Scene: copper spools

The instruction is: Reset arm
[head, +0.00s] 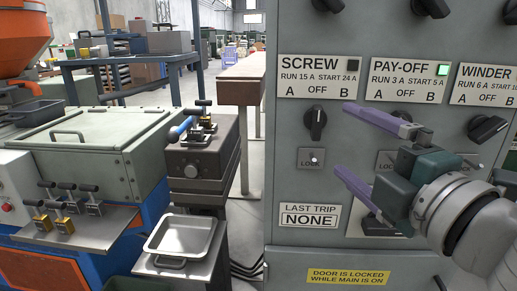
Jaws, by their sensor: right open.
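My right gripper (362,150) comes in from the right in the head view. It is open and empty, with its two purple fingers wide apart and pointing left. It is in front of the grey control panel (300,155), over the area below the PAY-OFF label (408,80). The SCREW knob (315,123) is just left of the fingers and clear in view. The gripper and arm hide the knob below PAY-OFF. I cannot tell whether the gripper touches the panel. My left gripper is not in view.
The WINDER knob (487,130) is close to the right arm. Left of the panel stand a dark machine head (203,160), a metal tray (180,237) and a machine with several small levers (66,205). A workbench (240,85) stands behind.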

